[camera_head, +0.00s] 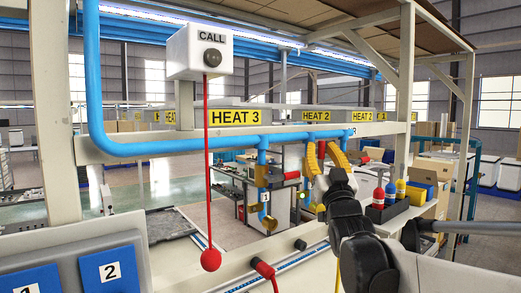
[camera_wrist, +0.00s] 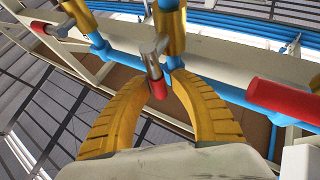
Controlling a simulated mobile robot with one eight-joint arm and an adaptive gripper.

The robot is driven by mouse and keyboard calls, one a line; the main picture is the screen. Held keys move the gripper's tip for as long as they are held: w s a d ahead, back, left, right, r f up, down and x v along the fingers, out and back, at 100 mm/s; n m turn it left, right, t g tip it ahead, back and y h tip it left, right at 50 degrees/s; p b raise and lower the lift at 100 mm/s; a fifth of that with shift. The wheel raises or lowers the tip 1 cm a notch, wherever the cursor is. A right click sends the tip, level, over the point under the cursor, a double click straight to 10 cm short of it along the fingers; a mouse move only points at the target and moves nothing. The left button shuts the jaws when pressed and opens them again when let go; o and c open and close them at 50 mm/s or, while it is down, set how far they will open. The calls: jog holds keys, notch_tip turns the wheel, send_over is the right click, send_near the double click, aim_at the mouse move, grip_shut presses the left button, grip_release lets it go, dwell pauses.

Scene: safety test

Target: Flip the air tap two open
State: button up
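The left tap (camera_head: 262,178) has a brass-coloured body and a red handle (camera_head: 292,175) pointing right. The right tap's red handle (camera_head: 321,148) shows between the yellow fingers of my gripper (camera_head: 325,152), which hide much of that tap. In the wrist view, its grey lever with a red end (camera_wrist: 158,88) sits between the fingertips of my gripper (camera_wrist: 162,78). The fingers are apart, one on each side of the red end. I cannot tell whether either touches it.
A red ball on a cord (camera_head: 210,260) hangs from the CALL box (camera_head: 200,52) at left. A red cylinder (camera_wrist: 285,97) is close on the right in the wrist view.

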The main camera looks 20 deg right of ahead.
jog(key=shift+s, duration=0.1)
jog(key=v, duration=1.1)
jog(key=shift+s+f, duration=0.3)
jog(key=shift+a, duration=0.1)
jog(key=s+a+f+g+y+b, duration=0.1)
jog(key=a+f+g+b, duration=0.25)
jog(key=f+b, duration=0.95)
jog(key=a+f+g+y+b, duration=0.25)
jog(key=f+g+b, duration=0.2)
jog(key=f, duration=1.55)
jog(key=s+a+f+g+b, duration=0.2)
jog(key=s+f+b, duration=0.3)
jog(key=f, duration=0.6)
jog(key=s+a+f+n+g+y+b, duration=0.1)
jog(key=s+a+f+g+b, duration=0.2)
jog(key=f, duration=0.8)
jog(key=s+a+f+n+g+y+b, duration=0.1)
jog(key=s+a+f+g+b, duration=0.2)
jog(key=s+f+b, duration=0.4)
notch_tip(320, 180, down, 4)
jog(key=shift+s+a+f+g+b, duration=0.2)
jog(key=shift+s+f+g+b, duration=0.15)
jog(key=shift+b, duration=0.5)
jog(key=shift+r, duration=0.1)
